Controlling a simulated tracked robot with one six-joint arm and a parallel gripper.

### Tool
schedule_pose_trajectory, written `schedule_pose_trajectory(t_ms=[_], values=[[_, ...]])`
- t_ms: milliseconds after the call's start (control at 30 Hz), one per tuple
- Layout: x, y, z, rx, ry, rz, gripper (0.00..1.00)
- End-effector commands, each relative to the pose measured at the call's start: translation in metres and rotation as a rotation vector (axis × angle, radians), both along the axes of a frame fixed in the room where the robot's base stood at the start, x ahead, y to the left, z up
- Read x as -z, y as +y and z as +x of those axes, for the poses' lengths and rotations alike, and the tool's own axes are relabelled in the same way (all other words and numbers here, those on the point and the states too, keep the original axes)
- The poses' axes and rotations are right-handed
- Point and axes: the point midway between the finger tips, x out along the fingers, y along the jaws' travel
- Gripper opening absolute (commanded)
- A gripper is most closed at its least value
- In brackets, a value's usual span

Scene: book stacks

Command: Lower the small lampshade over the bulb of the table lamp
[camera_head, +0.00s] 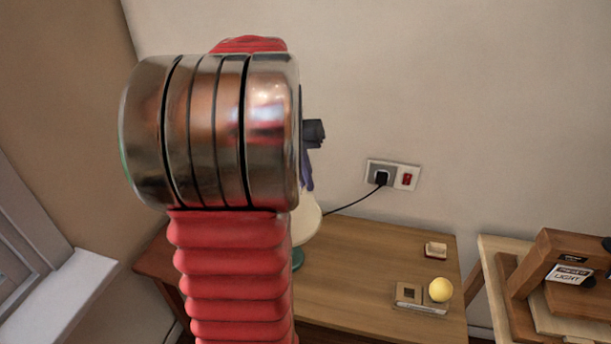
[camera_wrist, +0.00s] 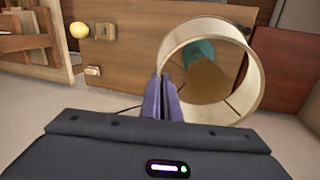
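The small cream lampshade (camera_wrist: 252,75) is a wide open ring in the wrist view, with thin spokes inside. My gripper (camera_wrist: 161,82) has its two purple fingers close together at the shade's left rim, and they appear shut on it. Through the shade I see the teal table lamp (camera_wrist: 200,50), towards the far side of the opening. In the head view my arm hides most of the shade (camera_head: 308,222), and the teal lamp base (camera_head: 297,258) shows just below it. I cannot make out the bulb in either view.
A cord runs to the wall socket (camera_head: 393,175). A wooden rack (camera_head: 560,285) stands at right, a window sill (camera_head: 70,295) at left.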

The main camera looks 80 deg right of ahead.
Motion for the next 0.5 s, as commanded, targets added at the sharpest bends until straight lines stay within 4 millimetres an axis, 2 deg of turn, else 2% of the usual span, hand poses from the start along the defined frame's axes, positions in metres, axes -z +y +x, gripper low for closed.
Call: schedule_pose_trajectory(t_ms=[267, 500], values=[[0.0006, 0.0000, 0.0001, 0.000, 0.000, 0.000, 0.00], [0.0006, 0.0000, 0.0002, 0.000, 0.000, 0.000, 0.18]])
